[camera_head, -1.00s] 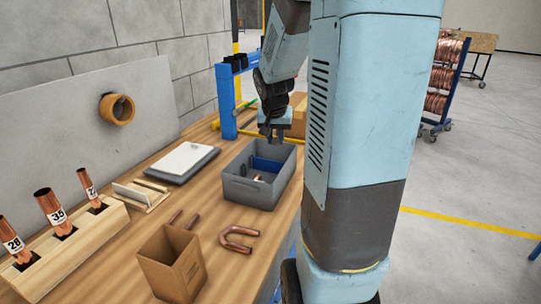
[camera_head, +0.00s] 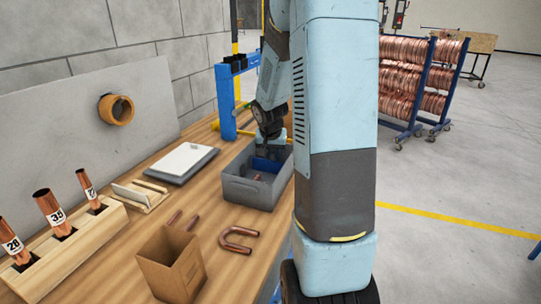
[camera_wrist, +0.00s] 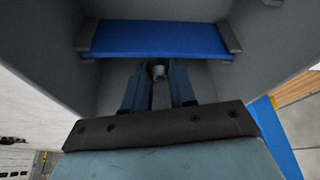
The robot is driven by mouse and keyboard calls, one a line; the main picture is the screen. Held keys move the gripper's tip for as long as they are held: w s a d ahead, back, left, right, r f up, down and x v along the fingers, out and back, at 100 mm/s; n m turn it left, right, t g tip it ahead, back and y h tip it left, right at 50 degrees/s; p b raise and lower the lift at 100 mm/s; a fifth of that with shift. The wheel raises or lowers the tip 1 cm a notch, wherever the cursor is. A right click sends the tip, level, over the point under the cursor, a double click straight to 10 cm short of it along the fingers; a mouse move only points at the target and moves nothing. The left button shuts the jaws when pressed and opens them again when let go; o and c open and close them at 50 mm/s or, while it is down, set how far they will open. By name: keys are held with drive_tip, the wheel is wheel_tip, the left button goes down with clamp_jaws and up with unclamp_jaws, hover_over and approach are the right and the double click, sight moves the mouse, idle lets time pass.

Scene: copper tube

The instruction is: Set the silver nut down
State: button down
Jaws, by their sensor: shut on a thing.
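The silver nut (camera_wrist: 158,71) shows in the wrist view as a small grey metal piece between the two fingertips. My gripper (camera_wrist: 158,80) is shut on it. In the head view my gripper (camera_head: 266,150) is down at the far end of the grey bin (camera_head: 246,192), and the nut cannot be made out there. A blue flat piece (camera_wrist: 155,40) with dark ends lies just beyond the fingertips in the wrist view. It also shows inside the bin in the head view (camera_head: 265,165). I cannot tell whether the nut touches anything below.
Small copper pieces lie in the bin. A white-topped grey case (camera_head: 183,161) is left of the bin. A U-shaped copper tube (camera_head: 238,240) and a cardboard box (camera_head: 172,266) are in front. A wooden rack (camera_head: 70,240) holds numbered tubes. A blue frame (camera_head: 226,100) stands behind.

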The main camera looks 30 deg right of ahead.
drive_tip(key=shift+s+f, duration=0.1)
drive_tip(key=shift+f, duration=0.6)
drive_tip(key=c, duration=1.2)
unclamp_jaws()
drive_tip(key=shift+r, duration=0.1)
drive_tip(key=shift+r, duration=0.25)
drive_tip(key=v, duration=1.1)
drive_tip(key=s+a+r+n+t+y, duration=0.1)
drive_tip(key=s+a+r+n, duration=0.2)
drive_tip(key=s+a+r, duration=0.2)
drive_tip(key=s+a+r+n+t+y, duration=0.1)
drive_tip(key=s+a+r+n, duration=0.3)
drive_tip(key=s+a, duration=0.8)
drive_tip(key=s+r, duration=0.2)
drive_tip(key=s, duration=0.3)
drive_tip(key=shift+y, duration=0.3)
